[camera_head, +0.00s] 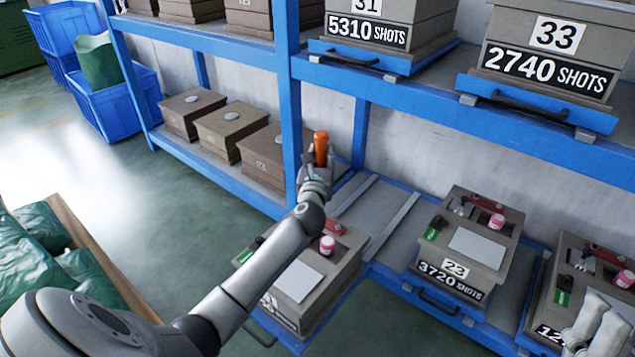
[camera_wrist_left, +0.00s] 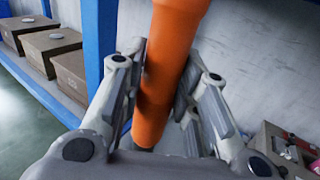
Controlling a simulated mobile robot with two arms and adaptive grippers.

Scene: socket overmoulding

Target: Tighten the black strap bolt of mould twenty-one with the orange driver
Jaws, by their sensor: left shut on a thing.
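My left gripper (camera_head: 316,172) is shut on the orange driver (camera_head: 320,148) and holds it up beside the blue rack post, behind the nearest mould. In the left wrist view the driver (camera_wrist_left: 165,65) stands slightly tilted between the fingers. The nearest mould (camera_head: 325,278) sits on a pulled-out blue tray, its number label mostly hidden by my left arm. It carries a blank white plate, a pink-capped jar, a red part (camera_head: 333,224) and a black part with a green tag (camera_head: 249,250). I cannot make out the black strap bolt. My right gripper (camera_head: 596,325) shows partly at lower right; its opening is unclear.
Mould 23 (camera_head: 468,245) and another mould (camera_head: 568,282) stand to the right on the lower shelf. Moulds 31 and 33 (camera_head: 545,50) sit above. The blue rack post (camera_head: 288,100) is close to my left gripper. Green sacks (camera_head: 40,255) lie at left.

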